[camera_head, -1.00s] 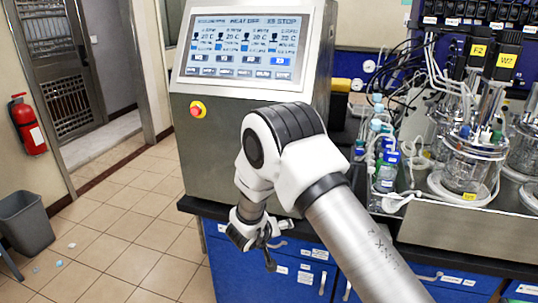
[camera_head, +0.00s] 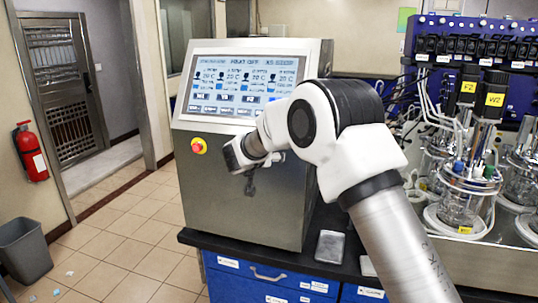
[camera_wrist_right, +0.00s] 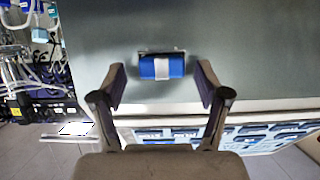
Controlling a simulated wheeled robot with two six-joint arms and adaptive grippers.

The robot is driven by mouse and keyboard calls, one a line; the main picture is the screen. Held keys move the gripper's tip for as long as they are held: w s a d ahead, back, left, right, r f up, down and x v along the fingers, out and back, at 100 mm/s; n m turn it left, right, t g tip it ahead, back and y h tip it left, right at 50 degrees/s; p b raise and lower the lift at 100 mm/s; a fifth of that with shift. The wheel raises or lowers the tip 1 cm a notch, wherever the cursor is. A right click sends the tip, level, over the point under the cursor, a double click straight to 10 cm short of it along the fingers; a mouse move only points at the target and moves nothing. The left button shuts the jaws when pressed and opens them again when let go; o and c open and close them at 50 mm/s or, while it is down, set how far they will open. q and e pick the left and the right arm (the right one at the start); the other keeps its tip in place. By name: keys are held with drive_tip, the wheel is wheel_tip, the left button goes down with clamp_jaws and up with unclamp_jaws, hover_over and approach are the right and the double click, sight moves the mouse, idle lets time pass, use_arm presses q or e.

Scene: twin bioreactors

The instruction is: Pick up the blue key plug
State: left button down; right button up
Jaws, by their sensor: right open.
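The blue key plug (camera_wrist_right: 161,67), with a white band across its middle, sits in a slot in the grey panel, in the upper middle of the right wrist view. My right gripper (camera_wrist_right: 160,76) is open, its two fingers to the left and right of the plug with a gap on each side. How far the fingertips are from the panel is hard to tell. In the head view my right gripper (camera_head: 249,184) is in front of the steel control cabinet (camera_head: 222,215). The plug does not show there. My left gripper is out of view.
The cabinet carries a touchscreen (camera_head: 245,85) and a red button (camera_head: 198,146). Glass bioreactor vessels (camera_head: 462,195) with tubing stand at the right. A small grey block (camera_head: 330,247) lies on the dark bench.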

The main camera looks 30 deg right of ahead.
drive_tip(key=shift+a, duration=0.1)
drive_tip(key=c, duration=0.4)
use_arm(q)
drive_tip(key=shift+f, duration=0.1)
use_arm(e)
drive_tip(key=c, duration=0.8)
